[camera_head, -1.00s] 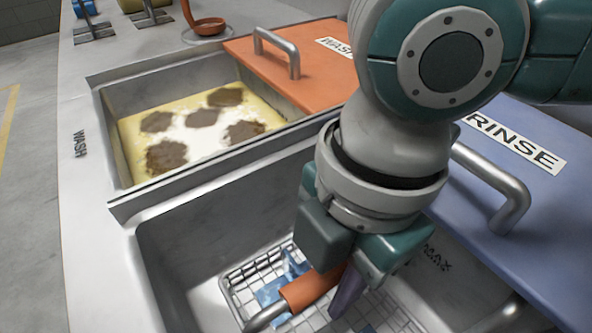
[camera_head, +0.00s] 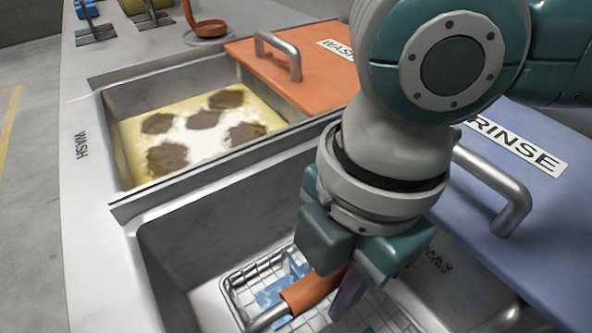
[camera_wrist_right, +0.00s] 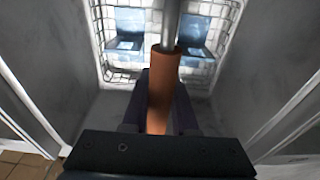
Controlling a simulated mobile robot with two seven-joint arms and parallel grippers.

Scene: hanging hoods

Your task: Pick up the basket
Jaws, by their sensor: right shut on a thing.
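The wire basket (camera_head: 240,276) is down inside the grey rinse sink, with blue items (camera_head: 283,282) in it. Its handle has an orange grip (camera_head: 310,291). My right gripper (camera_head: 338,284) is shut on this orange grip, its fingers on either side of it. In the right wrist view the orange grip (camera_wrist_right: 163,92) runs between the dark fingers, and the basket (camera_wrist_right: 228,28) with blue items lies beyond it. Part of the basket is hidden behind my gripper and arm. My left gripper is not in view.
The wash sink on the left holds yellowish foamy liquid with brown patches (camera_head: 166,158). An orange lid (camera_head: 300,82) with a metal handle partly covers it. A blue lid (camera_head: 545,220) marked RINSE, with a metal handle (camera_head: 497,185), lies right of my arm. Sink walls (camera_head: 190,235) surround the basket.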

